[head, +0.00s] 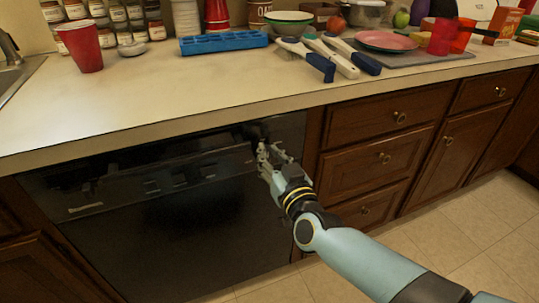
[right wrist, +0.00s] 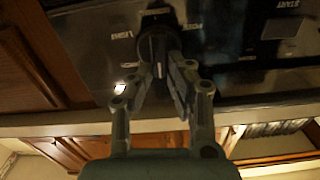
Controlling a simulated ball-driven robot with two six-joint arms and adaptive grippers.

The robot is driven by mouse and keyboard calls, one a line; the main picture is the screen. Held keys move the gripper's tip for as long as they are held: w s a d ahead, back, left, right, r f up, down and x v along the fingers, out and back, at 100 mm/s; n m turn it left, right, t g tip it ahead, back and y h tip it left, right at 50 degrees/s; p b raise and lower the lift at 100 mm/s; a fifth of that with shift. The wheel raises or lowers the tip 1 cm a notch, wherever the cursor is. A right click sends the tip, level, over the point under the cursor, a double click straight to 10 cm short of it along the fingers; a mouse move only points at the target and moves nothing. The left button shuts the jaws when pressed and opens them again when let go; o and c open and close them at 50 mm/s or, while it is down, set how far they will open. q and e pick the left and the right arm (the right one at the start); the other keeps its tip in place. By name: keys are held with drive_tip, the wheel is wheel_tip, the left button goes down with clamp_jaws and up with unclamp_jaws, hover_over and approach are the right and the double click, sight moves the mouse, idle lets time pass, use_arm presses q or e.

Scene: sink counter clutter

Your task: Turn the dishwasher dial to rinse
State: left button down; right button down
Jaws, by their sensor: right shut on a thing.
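The black dishwasher (head: 185,225) is built in under the counter, with its control panel along the top. The round black dial (right wrist: 155,43) is on this panel, with pale labels around it; a left one (right wrist: 122,37) and a right one (right wrist: 193,27) are too blurred to read surely. A pale mark on the dial's grip points down in the right wrist view. My right gripper (right wrist: 161,74) is shut on the dial, one finger on each side. In the head view my right gripper (head: 266,156) is at the panel's right end and mostly hides the dial. My left gripper is out of view.
A start button (right wrist: 281,28) is right of the dial in the wrist view. Wooden drawers (head: 385,115) adjoin the dishwasher's right side. The counter edge (head: 200,121) overhangs the panel. A red cup (head: 82,46), blue tray (head: 224,43) and utensils stand above. The floor in front is clear.

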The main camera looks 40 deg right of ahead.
drive_tip(key=m, duration=0.2)
drive_tip(key=d+m, duration=0.1)
drive_tip(key=m, duration=0.2)
drive_tip(key=shift+s+f+b, duration=0.15)
drive_tip(key=shift+f+b, duration=0.05)
drive_tip(key=shift+b, duration=0.1)
drive_tip(key=m, duration=0.2)
drive_tip(key=m+b, duration=0.1)
drive_tip(key=m, duration=0.2)
drive_tip(key=shift+s+d+f+m, duration=0.1)
drive_tip(key=shift+d+f+m, duration=0.15)
drive_tip(key=shift+f+m, duration=0.15)
drive_tip(key=shift+b, duration=0.3)
drive_tip(key=c, duration=1.3)
unclamp_jaws()
drive_tip(key=shift+r, duration=0.1)
drive_tip(key=v, duration=1.2)
